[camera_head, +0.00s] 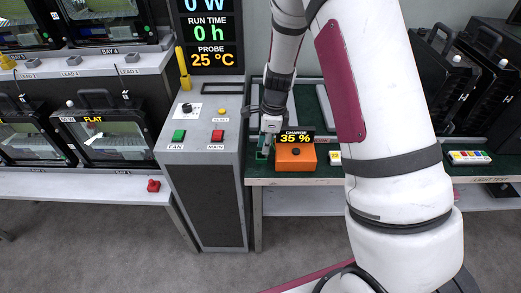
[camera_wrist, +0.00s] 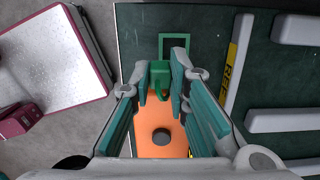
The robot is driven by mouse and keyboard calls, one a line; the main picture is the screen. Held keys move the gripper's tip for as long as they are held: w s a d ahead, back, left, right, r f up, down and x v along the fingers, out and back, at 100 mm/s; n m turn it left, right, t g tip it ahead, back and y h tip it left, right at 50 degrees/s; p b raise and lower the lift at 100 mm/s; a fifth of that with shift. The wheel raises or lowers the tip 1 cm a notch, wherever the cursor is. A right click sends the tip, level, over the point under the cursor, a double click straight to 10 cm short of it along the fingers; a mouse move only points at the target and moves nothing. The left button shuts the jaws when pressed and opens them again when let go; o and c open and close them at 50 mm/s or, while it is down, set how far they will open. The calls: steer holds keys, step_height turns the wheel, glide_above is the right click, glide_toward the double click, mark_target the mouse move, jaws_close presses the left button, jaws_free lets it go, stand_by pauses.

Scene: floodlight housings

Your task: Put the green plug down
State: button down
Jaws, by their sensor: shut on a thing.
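The green plug (camera_wrist: 160,82) is held between the fingertips of my gripper (camera_wrist: 163,76) in the wrist view. In the head view my gripper (camera_head: 269,132) points down at the left end of the dark green bench (camera_head: 295,181), beside the orange charge box. The plug is small and mostly hidden there. A green square outline (camera_wrist: 174,37) lies on the bench just beyond the plug in the wrist view. I cannot tell whether the plug touches the bench.
The orange box (camera_head: 295,158) with a black knob and a "35 %" display stands right beside my gripper. A grey console (camera_head: 204,147) with buttons is to the left. Pale bars (camera_wrist: 285,121) lie on the bench. A red plug (camera_head: 153,185) is on the left shelf.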

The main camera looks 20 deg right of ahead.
steer(key=shift+w+a+f+b, duration=0.1)
steer(key=shift+w+a+b, duration=0.1)
steer(key=shift+w, duration=0.25)
steer(key=shift+w+a+b, duration=0.1)
steer(key=shift+w+b, duration=0.05)
steer(key=shift+w, duration=0.25)
steer(key=f+b, duration=0.1)
steer(key=f, duration=0.1)
steer(key=f+b, duration=0.1)
steer(key=shift+w+f, duration=0.2)
steer(key=shift+f, duration=0.15)
steer(key=shift+r, duration=0.1)
steer(key=c, duration=1.5)
jaws_free()
steer(key=shift+c, duration=0.2)
